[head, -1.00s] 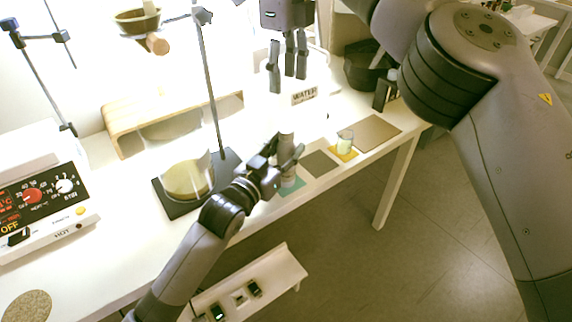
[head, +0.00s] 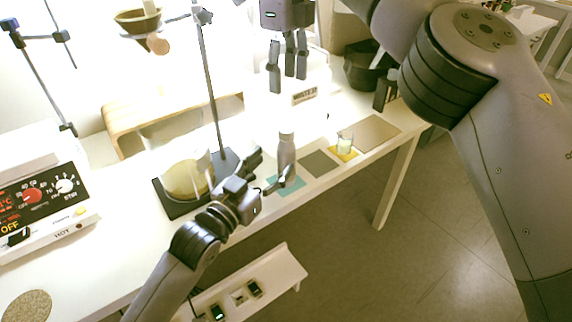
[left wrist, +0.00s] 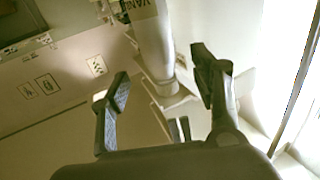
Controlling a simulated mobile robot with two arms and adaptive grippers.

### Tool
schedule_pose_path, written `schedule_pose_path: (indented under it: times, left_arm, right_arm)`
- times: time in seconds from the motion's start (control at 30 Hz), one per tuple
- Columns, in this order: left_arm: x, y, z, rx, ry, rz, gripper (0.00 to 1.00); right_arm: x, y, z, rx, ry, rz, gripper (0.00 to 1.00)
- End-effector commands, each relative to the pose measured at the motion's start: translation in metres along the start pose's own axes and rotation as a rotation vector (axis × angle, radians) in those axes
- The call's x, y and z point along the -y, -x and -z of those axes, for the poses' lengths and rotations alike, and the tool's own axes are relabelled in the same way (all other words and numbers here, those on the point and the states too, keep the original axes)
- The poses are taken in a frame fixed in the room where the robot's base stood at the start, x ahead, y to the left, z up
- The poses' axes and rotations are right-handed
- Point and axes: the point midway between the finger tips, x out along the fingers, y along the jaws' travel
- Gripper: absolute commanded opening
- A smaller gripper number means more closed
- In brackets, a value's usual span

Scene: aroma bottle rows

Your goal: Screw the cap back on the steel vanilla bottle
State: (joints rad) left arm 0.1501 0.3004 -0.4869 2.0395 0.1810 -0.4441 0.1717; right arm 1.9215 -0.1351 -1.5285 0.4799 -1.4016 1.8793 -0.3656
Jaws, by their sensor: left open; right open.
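The steel vanilla bottle (head: 286,154) stands upright on the teal mat (head: 291,187) near the table's front edge. In the left wrist view the bottle (left wrist: 153,45) shows part of its label, beyond my fingertips. My left gripper (head: 267,170) is open and empty, just left of the bottle and apart from it. Its two spread fingers (left wrist: 160,75) show in the left wrist view. My right gripper (head: 288,68) is open, fingers pointing down, above and behind the bottle. I see no separate cap, and cannot tell whether one sits on the bottle's top.
A stirrer plate (head: 45,205) is at the left. A stand base (head: 222,160) with a round flask (head: 186,178) is left of my left gripper. A grey mat (head: 319,164), a small beaker (head: 345,141) and a brown mat (head: 375,132) lie right of the bottle.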

Motion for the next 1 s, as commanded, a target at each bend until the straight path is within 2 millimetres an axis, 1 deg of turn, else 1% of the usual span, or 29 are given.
schedule_pose_path:
  times: [0.03,0.1,0.2,0.3,0.47,1.0]
  left_arm:
    - [0.001,0.012,-0.001,0.003,-0.001,0.001,0.57]
    - [0.000,0.025,-0.001,0.002,-0.001,0.000,0.57]
    - [0.000,0.039,-0.001,0.002,0.000,0.001,0.57]
    - [0.001,0.048,-0.001,0.001,0.000,0.001,0.57]
    - [0.000,0.052,0.000,-0.001,0.000,0.000,0.57]
    - [0.000,0.051,0.000,0.000,0.000,0.000,0.57]
  right_arm:
    - [0.000,0.000,0.000,0.000,0.000,0.000,0.49]
    - [0.000,0.000,0.000,0.000,0.000,0.000,0.49]
    - [0.000,0.000,0.000,0.000,0.000,0.000,0.49]
    - [0.000,0.000,0.000,0.000,0.000,0.000,0.49]
    - [0.000,0.000,0.000,0.000,0.000,0.000,0.49]
    - [0.000,0.000,0.000,0.000,0.000,0.000,0.49]
